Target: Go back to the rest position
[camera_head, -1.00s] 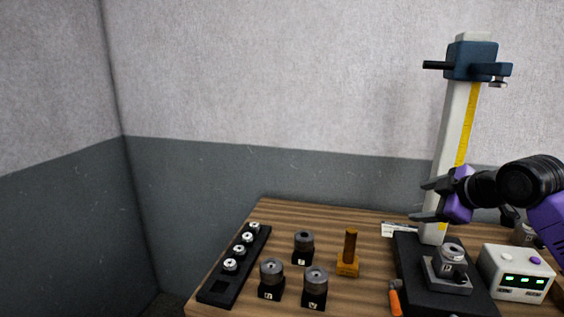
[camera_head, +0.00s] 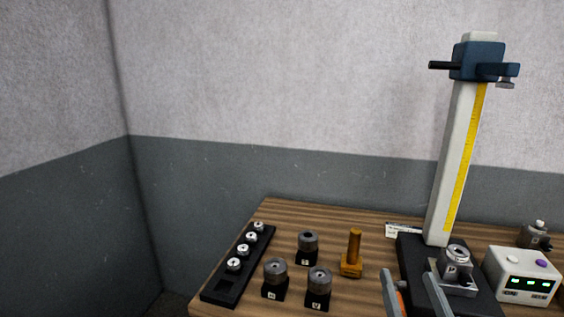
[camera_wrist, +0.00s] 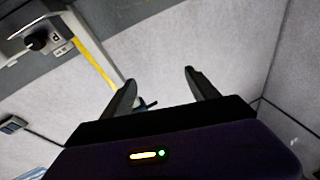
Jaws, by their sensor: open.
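My gripper (camera_head: 409,276) is at the bottom edge of the head view, two grey fingers pointing up with a gap between them. It is open and empty. In the wrist view the fingers (camera_wrist: 160,80) also stand apart with nothing between them. The rest of my arm is out of the head view. The fingers overlap the picture of the stand's black base (camera_head: 412,250); I cannot tell how far apart they are in depth.
A tall height stand (camera_head: 456,165) carries a blue head (camera_head: 478,61). A metal part in a fixture (camera_head: 457,258) sits on its base. Right is a white display box (camera_head: 521,272).

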